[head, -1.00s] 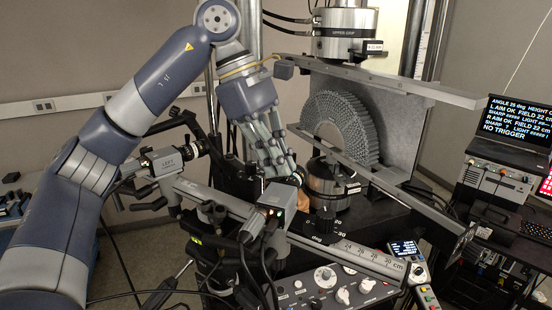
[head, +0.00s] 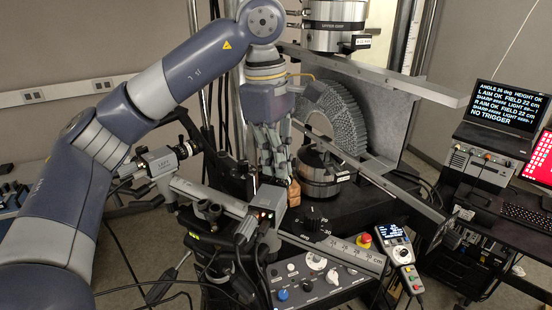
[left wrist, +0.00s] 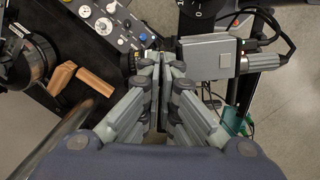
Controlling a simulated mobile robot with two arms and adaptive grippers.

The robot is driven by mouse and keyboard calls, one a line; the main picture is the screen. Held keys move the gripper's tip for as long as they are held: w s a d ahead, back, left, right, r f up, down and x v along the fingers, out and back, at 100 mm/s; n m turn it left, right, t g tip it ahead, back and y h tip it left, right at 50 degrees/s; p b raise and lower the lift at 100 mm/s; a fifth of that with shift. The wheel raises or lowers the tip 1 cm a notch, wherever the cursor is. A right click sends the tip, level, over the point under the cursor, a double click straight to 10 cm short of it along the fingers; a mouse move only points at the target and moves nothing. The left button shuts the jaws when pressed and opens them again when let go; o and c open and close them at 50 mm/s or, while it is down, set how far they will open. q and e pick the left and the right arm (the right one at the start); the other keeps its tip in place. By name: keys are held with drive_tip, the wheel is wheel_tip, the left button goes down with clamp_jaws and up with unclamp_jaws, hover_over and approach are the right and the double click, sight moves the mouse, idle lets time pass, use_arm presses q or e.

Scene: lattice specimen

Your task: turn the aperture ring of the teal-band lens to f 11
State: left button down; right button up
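In the head view my left gripper (head: 275,176) points down beside the grey right-hand camera (head: 266,204), which has small lights on its end. In the left wrist view the fingers (left wrist: 160,84) lie close together with a narrow dark gap between them. A black lens (left wrist: 133,62) shows partly beyond the fingertips, beside the grey camera box (left wrist: 208,60); whether the fingers touch it is hidden. A second camera (head: 162,160) marked LEFT has its own lens (head: 187,149). I cannot make out a teal band, the aperture scale or its setting. My right gripper is not in view.
The lower grip (head: 320,178) and a wooden block (head: 294,193) stand close beside my fingers. The rail with centimetre marks (head: 355,257) crosses in front, above the knob panel (head: 300,280). Cables hang below the right-hand camera. A laptop (head: 505,112) stands at the right.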

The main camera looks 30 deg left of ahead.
use_arm(q)
drive_tip(key=shift+w+d+r+y, duration=0.1)
drive_tip(key=shift+d+y, duration=0.25)
drive_tip(key=shift+y, duration=0.4)
drive_tip(key=shift+w+d+y, duration=0.1)
drive_tip(key=shift+d+y, duration=0.2)
drive_tip(key=shift+y, duration=0.75)
drive_tip(key=shift+d+g+y, duration=0.25)
drive_tip(key=shift+g+y, duration=0.05)
drive_tip(key=shift+y, duration=0.1)
drive_tip(key=c, duration=1.9)
unclamp_jaws()
drive_tip(key=shift+a, duration=0.1)
drive_tip(key=shift+o, duration=0.9)
drive_tip(key=shift+s+a, duration=0.1)
drive_tip(key=shift+s, duration=0.05)
